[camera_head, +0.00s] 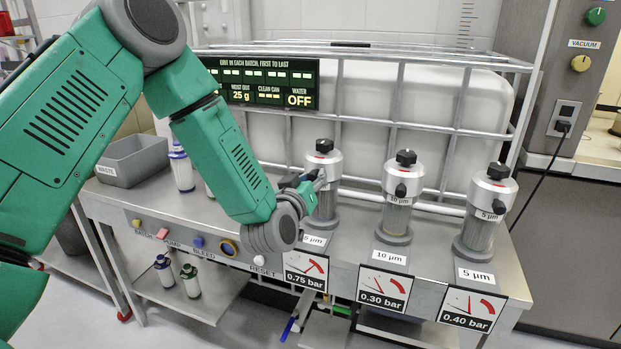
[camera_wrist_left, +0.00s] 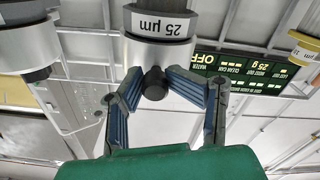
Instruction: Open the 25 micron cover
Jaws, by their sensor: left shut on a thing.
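The 25 micron housing (camera_head: 324,206) is the leftmost of three filter housings on the bench, with a silver cover (camera_head: 322,160) and a black top knob (camera_head: 324,146). In the left wrist view, which is upside down, its silver cover (camera_wrist_left: 160,50) carries a 25 µm label and a black front knob (camera_wrist_left: 154,83). My left gripper (camera_head: 315,184) is at the front of this cover. In the wrist view, the left gripper's blue-grey fingers (camera_wrist_left: 155,90) sit on both sides of the front knob, shut on it. The cover is on its housing. My right gripper is not in view.
The 10 µm housing (camera_head: 398,215) and 5 µm housing (camera_head: 480,232) stand to the right. Gauge plates, including 0.75 bar (camera_head: 305,270), hang along the front edge. A grey waste bin (camera_head: 133,160) and bottles are at left. A white caged tank (camera_head: 430,100) stands behind.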

